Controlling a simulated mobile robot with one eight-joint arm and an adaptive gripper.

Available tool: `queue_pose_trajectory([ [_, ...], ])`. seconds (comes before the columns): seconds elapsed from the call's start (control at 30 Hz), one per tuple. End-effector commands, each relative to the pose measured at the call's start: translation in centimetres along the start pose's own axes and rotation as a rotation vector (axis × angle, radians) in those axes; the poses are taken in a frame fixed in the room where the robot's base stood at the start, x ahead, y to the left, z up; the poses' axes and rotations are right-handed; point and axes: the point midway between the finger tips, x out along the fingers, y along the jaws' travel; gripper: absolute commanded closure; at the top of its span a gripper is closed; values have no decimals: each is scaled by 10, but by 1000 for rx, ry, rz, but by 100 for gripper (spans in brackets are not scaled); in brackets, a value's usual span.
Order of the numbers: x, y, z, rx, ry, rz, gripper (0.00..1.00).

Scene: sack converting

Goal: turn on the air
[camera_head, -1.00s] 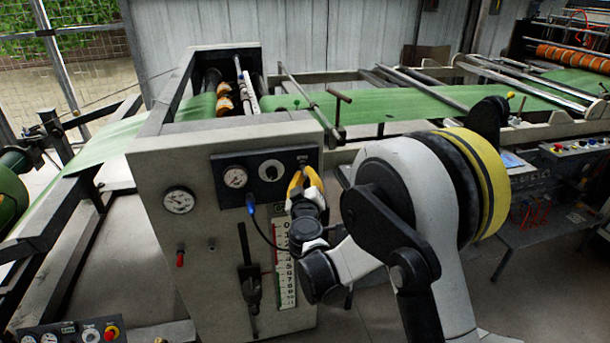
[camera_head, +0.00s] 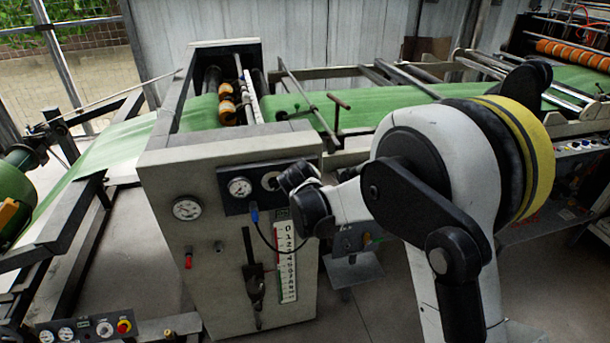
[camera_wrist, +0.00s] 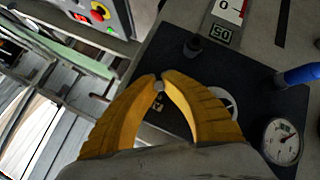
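The machine's dark control panel (camera_head: 232,206) is on the front of the grey cabinet, and it fills the right of the wrist view (camera_wrist: 245,75). It carries a gauge (camera_wrist: 283,140), a round dial (camera_wrist: 222,101) partly behind a finger, and a black knob or fitting (camera_wrist: 193,46). My gripper (camera_wrist: 159,78) is in front of the panel's end, its yellow fingertips close together. A small light round part (camera_wrist: 158,86) shows between the tips; I cannot tell whether they touch it. In the head view my wrist hides the fingers and that end of the panel.
Another gauge (camera_head: 187,208), a red knob (camera_head: 188,260) and a black lever (camera_head: 253,275) are on the cabinet face. A red emergency button (camera_wrist: 100,11) shows in the wrist view.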

Motion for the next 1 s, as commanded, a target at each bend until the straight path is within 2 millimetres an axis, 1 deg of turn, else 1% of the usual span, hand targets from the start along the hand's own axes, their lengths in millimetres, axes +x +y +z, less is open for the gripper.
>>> queue_pose_trajectory([
  [0.3, -1, 2, -1, -22, -85, -49, 100],
  [0.77, 0, 1, 0, -25, -96, -55, 100],
  [0.8, 0, 1, 0, -25, -96, -55, 83],
  [0.83, 0, 1, 0, -25, -96, -55, 74],
  [0.87, 0, 1, 0, -25, -96, -55, 68],
  [1.0, 0, 1, -1, -25, -94, -54, 68],
])
